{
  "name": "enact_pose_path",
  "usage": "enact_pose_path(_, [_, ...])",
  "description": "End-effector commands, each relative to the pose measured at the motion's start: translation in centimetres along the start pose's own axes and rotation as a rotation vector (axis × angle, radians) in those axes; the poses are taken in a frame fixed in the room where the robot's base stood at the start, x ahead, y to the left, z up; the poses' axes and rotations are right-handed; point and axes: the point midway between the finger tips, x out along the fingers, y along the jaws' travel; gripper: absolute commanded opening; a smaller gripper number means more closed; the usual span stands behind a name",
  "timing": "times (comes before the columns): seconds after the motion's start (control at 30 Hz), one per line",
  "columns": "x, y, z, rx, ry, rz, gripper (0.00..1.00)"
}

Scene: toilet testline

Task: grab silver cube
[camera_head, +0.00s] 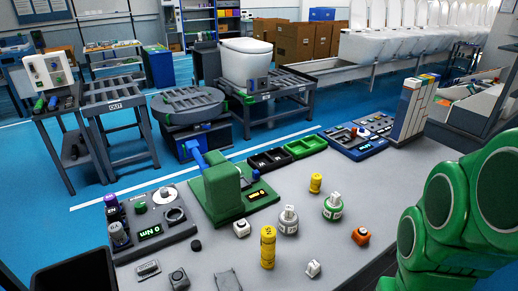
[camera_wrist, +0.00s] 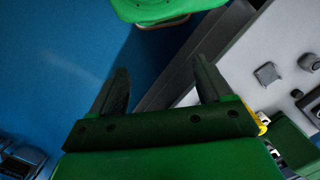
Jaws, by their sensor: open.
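A plain grey, silver-looking block (camera_head: 228,281) lies at the near edge of the grey table in the head view, partly cut off by the frame. A similar grey square piece (camera_wrist: 268,73) lies on the table in the wrist view. I cannot tell for sure which piece is the silver cube. My gripper (camera_wrist: 160,85) shows in the wrist view with its two dark fingers wide apart and nothing between them. It is over the blue floor beside the table, apart from the grey piece. The head view shows my green arm at the right, but not the fingertips.
A black bin (camera_head: 75,275) is at the lower left. Bare tabletop lies right of centre.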

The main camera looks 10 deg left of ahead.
Motion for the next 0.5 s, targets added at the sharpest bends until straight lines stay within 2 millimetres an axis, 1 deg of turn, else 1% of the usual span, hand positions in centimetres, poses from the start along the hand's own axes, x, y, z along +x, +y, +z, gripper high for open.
enact_pose_path(0.1, [-2.0,0.0,0.1,0.000,0.010,0.000,0.79])
enact_pose_path(0.27, [-4.3,0.0,0.6,0.000,0.008,0.000,0.79])
enact_pose_path(0.5, [-4.6,-2.5,-1.3,0.032,-0.030,-0.059,0.79])
